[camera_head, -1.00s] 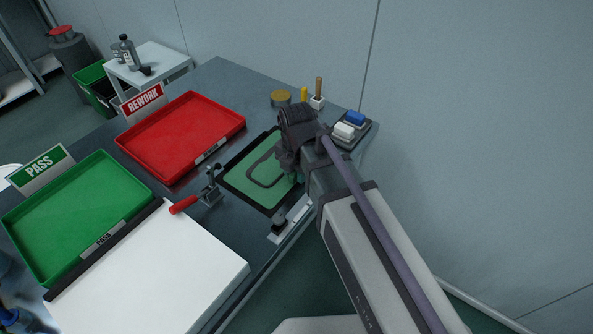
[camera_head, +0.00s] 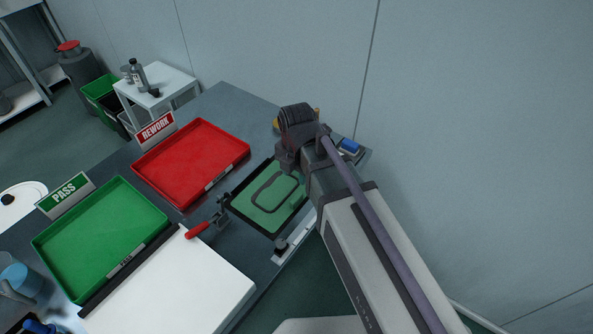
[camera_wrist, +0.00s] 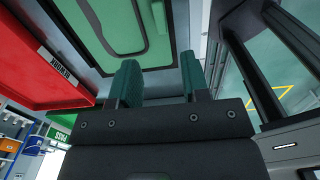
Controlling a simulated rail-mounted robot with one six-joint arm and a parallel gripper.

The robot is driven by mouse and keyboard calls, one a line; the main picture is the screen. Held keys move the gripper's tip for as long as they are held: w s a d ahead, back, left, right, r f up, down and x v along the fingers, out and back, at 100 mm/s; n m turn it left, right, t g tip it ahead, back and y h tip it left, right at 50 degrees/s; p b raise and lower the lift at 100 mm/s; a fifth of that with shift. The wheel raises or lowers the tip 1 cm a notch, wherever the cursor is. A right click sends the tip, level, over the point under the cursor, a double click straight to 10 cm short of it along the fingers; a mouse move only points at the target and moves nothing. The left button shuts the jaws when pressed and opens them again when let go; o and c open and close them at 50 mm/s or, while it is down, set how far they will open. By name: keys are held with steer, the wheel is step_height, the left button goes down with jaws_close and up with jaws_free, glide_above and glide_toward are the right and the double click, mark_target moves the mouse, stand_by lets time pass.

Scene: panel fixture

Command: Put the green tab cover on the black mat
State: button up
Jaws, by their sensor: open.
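A green panel (camera_head: 263,205) with a dark looped strip lies in a black frame on the bench. A small raised green piece (camera_head: 298,201), possibly the tab cover, sits at its right edge. In the wrist view the panel (camera_wrist: 90,8) is at the top, with a darker green piece (camera_wrist: 159,16) by its edge. My gripper (camera_wrist: 158,78) is open, with two teal fingers apart and nothing seen between them. In the head view my gripper (camera_head: 287,165) is over the panel's far right side, its fingertips hidden. A dark pad (camera_head: 364,156), possibly the black mat, is partly hidden behind my arm.
A blue block (camera_head: 349,146) rests on the dark pad. A red-handled clamp (camera_head: 208,226) stands at the panel's left corner. A red tray (camera_head: 190,160), a green tray (camera_head: 100,240) and a white board (camera_head: 175,285) are left of the panel.

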steer(key=s+d+m, duration=0.2)
steer(key=d+m, duration=0.5)
steer(key=m, duration=0.7)
steer(key=s+d+m, duration=0.3)
steer(key=d+m, duration=0.5)
steer(key=m, duration=0.6)
steer(key=shift+s+r, duration=0.2)
steer(key=shift+s, duration=0.1)
